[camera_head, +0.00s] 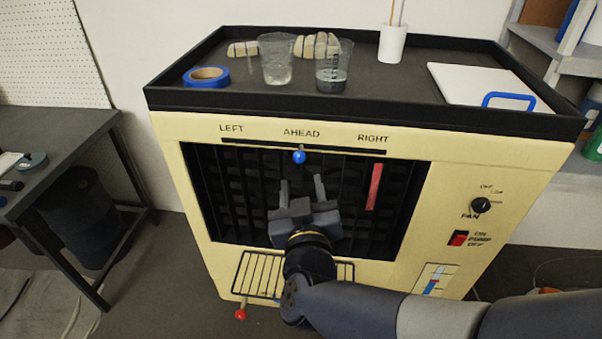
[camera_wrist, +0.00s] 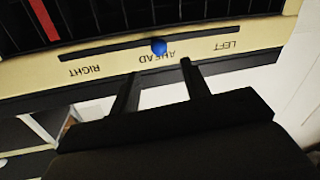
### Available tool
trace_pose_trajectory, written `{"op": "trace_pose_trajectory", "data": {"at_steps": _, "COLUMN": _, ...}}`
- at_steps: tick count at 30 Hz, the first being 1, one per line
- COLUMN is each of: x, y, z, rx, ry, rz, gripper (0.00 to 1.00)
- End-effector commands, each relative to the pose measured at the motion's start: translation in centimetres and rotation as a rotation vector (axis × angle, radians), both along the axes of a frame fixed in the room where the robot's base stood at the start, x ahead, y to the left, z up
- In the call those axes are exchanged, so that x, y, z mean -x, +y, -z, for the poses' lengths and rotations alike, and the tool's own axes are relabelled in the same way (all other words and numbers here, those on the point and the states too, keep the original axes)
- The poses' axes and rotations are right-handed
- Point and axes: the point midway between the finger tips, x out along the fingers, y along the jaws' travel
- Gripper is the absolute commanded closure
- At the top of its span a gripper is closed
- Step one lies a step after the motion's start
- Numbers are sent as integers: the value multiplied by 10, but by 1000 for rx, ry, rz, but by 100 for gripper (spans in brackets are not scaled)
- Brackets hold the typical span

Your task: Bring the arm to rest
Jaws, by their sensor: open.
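My gripper (camera_head: 303,190) is open and empty in the head view. It stands in front of the dark louvred opening of a cream cooler (camera_head: 510,160), below the blue knob (camera_head: 299,157) of the LEFT–AHEAD–RIGHT slider. The knob sits at AHEAD. In the wrist view, the two fingers of my gripper (camera_wrist: 158,80) are spread apart with nothing between them. The blue knob (camera_wrist: 159,47) shows just beyond the fingertips there, and I see a gap to it in the head view. My arm reaches in from the lower right.
The black top tray (camera_head: 390,112) holds a blue tape roll (camera_head: 207,76), two clear cups, a white holder and a white board (camera_head: 470,82). A red strip (camera_head: 375,186) hangs on the louvres. A grey table (camera_head: 60,130) stands left; shelves stand right. Floor between table and cooler is partly clear.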

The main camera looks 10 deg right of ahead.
Motion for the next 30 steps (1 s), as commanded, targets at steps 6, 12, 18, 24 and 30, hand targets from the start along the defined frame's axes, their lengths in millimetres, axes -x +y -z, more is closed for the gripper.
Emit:
{"op": "trace_pose_trajectory", "data": {"at_steps": 6, "x": 7, "y": 1, "z": 0, "rx": 1, "ry": 1, "rz": 0, "gripper": 56}}
{"op": "trace_pose_trajectory", "data": {"at_steps": 12, "x": 7, "y": 0, "z": 0, "rx": 1, "ry": 1, "rz": 1, "gripper": 56}}
{"op": "trace_pose_trajectory", "data": {"at_steps": 18, "x": 4, "y": 0, "z": 1, "rx": 1, "ry": 1, "rz": 2, "gripper": 56}}
{"op": "trace_pose_trajectory", "data": {"at_steps": 24, "x": -13, "y": -3, "z": 2, "rx": 1, "ry": 0, "rz": 5, "gripper": 56}}
{"op": "trace_pose_trajectory", "data": {"at_steps": 30, "x": -41, "y": -8, "z": 3, "rx": 1, "ry": 1, "rz": 5, "gripper": 56}}
